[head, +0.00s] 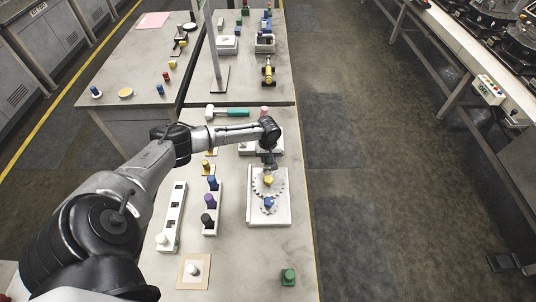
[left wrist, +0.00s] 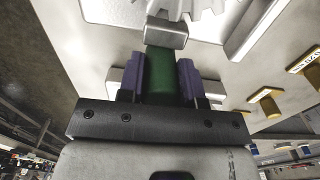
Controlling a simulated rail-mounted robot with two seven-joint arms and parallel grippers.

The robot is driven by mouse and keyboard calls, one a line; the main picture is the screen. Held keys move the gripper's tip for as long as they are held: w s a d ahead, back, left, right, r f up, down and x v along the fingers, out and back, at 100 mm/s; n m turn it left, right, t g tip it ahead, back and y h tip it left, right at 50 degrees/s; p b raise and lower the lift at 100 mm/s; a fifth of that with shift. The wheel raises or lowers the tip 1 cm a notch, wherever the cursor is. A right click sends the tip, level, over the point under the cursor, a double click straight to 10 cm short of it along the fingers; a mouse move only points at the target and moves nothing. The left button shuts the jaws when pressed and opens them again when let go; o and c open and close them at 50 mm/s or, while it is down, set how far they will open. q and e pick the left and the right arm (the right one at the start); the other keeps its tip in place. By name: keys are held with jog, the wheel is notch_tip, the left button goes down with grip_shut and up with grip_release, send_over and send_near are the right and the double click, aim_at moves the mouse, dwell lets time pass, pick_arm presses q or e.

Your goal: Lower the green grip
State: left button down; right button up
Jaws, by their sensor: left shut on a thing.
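My left gripper (head: 268,160) is above the far end of a white fixture plate (head: 283,214). In the left wrist view its two purple-grey fingers (left wrist: 157,80) are shut on the green grip (left wrist: 160,72), one on each side. A pale grey block (left wrist: 166,33) shows at the far end of the grip. In the head view the grip is hidden by the wrist and fingers. I cannot tell whether what I hold touches anything below. My right gripper is not in view.
On the plate are a toothed gear with a yellow knob (head: 268,181) and a smaller one with a blue knob (head: 269,202). Left of it stands a white rack with coloured knobs (head: 210,222). A green-handled tool (head: 231,112) lies behind my arm.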

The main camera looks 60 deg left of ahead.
pick_arm(q)
jog(key=c, duration=0.8)
grip_release()
jog(key=shift+f, duration=0.2)
jog(key=shift+r, duration=0.15)
jog(key=shift+r, duration=0.3)
notch_tip(320, 180, up, 13)
jog(key=shift+r+p, duration=0.1)
jog(key=shift+p, duration=0.35)
